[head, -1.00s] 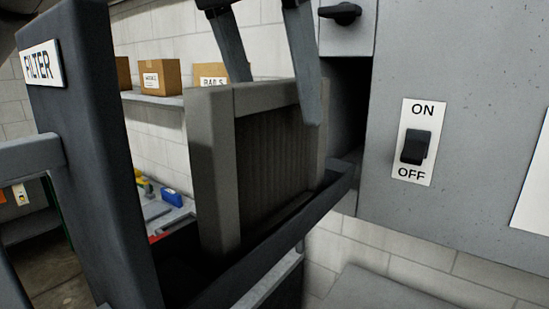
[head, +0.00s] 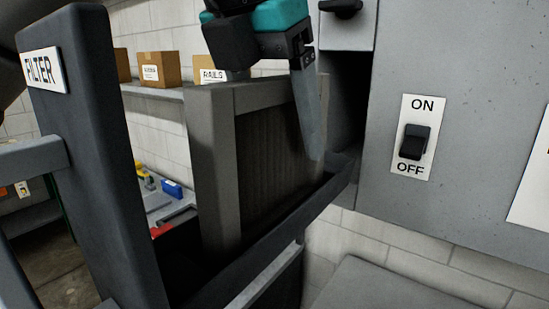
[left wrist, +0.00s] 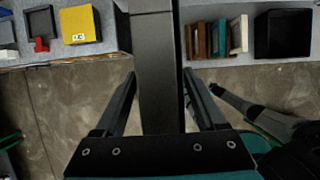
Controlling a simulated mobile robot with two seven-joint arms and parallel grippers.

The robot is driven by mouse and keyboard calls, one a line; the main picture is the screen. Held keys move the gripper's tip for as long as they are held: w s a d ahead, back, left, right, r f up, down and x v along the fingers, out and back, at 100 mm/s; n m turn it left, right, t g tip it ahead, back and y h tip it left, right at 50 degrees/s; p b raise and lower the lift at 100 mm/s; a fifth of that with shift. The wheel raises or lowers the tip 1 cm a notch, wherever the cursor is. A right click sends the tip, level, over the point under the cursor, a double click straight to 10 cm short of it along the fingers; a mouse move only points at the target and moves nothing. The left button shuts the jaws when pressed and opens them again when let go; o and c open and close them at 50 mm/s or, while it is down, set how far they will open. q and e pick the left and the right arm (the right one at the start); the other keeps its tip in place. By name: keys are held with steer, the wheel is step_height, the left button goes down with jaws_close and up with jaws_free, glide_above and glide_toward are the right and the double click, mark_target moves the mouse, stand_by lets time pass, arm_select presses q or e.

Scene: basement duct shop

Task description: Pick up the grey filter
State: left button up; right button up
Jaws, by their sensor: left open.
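The grey filter (head: 215,165) is a framed panel with a pleated dark core. It stands upright in the pulled-out dark drawer (head: 115,190), whose front bears a FILTER label (head: 46,70). My left gripper (head: 300,95) is over the filter's top edge, toward its cabinet end. One finger hangs down in front of the pleated face; the other is hidden behind the filter in the head view. In the left wrist view the open fingers (left wrist: 160,82) stand on either side of the filter's top bar (left wrist: 157,40), with gaps on both sides.
The grey cabinet (head: 470,150) with an ON/OFF switch (head: 413,142) and a dark knob (head: 341,6) stands close on the right. Behind are a shelf with cardboard boxes (head: 160,70) and a bench with coloured bins (head: 172,189).

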arm_select(q)
steer(key=shift+f, duration=0.1)
stand_by(0.3)
jaws_close()
stand_by(0.4)
